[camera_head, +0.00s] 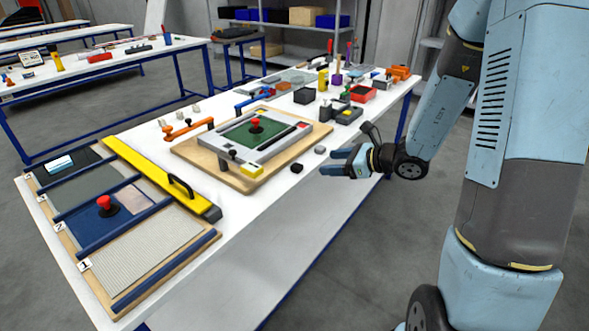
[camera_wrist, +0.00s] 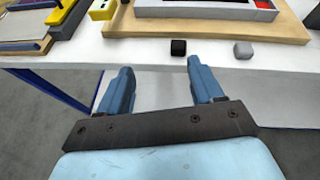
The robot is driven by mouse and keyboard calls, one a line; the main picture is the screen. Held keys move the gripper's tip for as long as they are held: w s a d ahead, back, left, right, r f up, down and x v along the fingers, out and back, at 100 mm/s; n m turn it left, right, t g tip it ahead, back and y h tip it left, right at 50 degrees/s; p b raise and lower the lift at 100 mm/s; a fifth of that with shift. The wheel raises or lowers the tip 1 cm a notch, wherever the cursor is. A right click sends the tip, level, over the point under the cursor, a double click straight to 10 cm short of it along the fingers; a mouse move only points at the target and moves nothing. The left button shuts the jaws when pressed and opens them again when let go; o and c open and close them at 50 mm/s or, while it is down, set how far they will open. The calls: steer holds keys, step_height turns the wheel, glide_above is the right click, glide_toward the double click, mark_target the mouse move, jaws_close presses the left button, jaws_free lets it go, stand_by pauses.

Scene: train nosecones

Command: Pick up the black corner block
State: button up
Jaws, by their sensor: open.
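The black corner block (camera_head: 296,168) is a small dark cube on the white table, close to its front edge and in front of the wooden board. It also shows in the wrist view (camera_wrist: 178,47), beyond my gripper's fingertips and between them, nearer the right finger. My gripper (camera_head: 343,161) is open and empty, at the table's front edge to the right of the block. In the wrist view its two blue fingers (camera_wrist: 163,78) point toward the table and do not touch the block.
A grey block (camera_wrist: 243,50) lies right of the black one. Behind them, a wooden board (camera_head: 190,152) carries a grey frame with a green panel and red knob. A yellow bar (camera_head: 150,172) and a numbered panel board (camera_head: 197,244) lie left. Tools and boxes crowd the table's far end.

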mark_target(300, 167)
steer(key=w+a+f+m, duration=0.1)
steer(key=w+a+f, duration=0.1)
steer(key=w+a, duration=0.1)
steer(key=w+a+f, duration=0.2)
steer(key=w+f, duration=0.1)
steer(key=w+a+f+m+t, duration=0.1)
steer(key=w+a+f, duration=0.2)
steer(key=shift+w+a+f+m+h, duration=0.2)
steer(key=shift+w+a+m+h, duration=0.1)
steer(key=shift+w, duration=0.05)
stand_by(0.4)
steer(key=shift+c, duration=0.4)
steer(key=c, duration=1)
